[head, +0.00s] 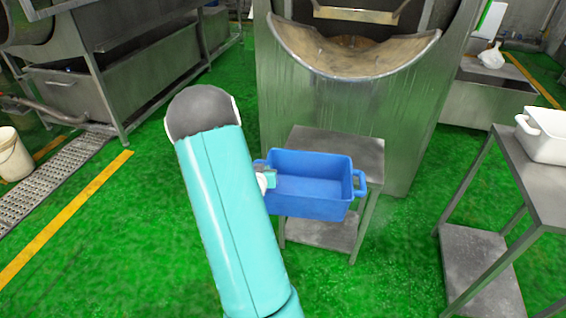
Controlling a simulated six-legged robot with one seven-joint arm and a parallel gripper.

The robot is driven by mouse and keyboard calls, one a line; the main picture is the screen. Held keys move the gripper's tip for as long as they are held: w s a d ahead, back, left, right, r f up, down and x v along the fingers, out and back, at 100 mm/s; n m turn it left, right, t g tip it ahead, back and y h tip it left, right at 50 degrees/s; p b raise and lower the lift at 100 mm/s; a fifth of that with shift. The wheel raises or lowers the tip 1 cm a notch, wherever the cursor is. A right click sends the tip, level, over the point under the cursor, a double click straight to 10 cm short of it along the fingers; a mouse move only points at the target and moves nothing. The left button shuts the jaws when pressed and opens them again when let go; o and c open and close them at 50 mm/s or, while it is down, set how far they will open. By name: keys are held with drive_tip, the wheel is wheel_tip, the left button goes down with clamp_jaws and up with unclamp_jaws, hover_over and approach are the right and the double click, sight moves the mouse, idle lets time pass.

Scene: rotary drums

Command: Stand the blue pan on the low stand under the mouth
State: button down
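The blue pan (315,207) is a rectangular tub with a handle at each end, upright and empty inside. It appears over the front part of the low stand (345,143), a grey metal table with a lower shelf. I cannot tell whether the pan touches the stand's top. The stand is below the curved metal mouth (350,62) of the drum. My gripper (266,178) is at the pan's left handle, mostly hidden behind my turquoise arm. Its fingers are too small and covered to show whether they are closed on the handle.
A second metal table (552,190) at the right holds a white pan (546,138). A white bucket (10,155) and a floor grating (62,180) are at the left. Steel tanks stand at the back left. The green floor around the stand is clear.

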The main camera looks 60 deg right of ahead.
drive_tip(key=s+d+r+m+g, duration=0.1)
drive_tip(key=s+d+r+g, duration=0.1)
drive_tip(key=s+d, duration=0.2)
drive_tip(key=shift+s+r+m, duration=0.3)
drive_tip(key=shift+s, duration=0.25)
drive_tip(key=shift+d, duration=0.1)
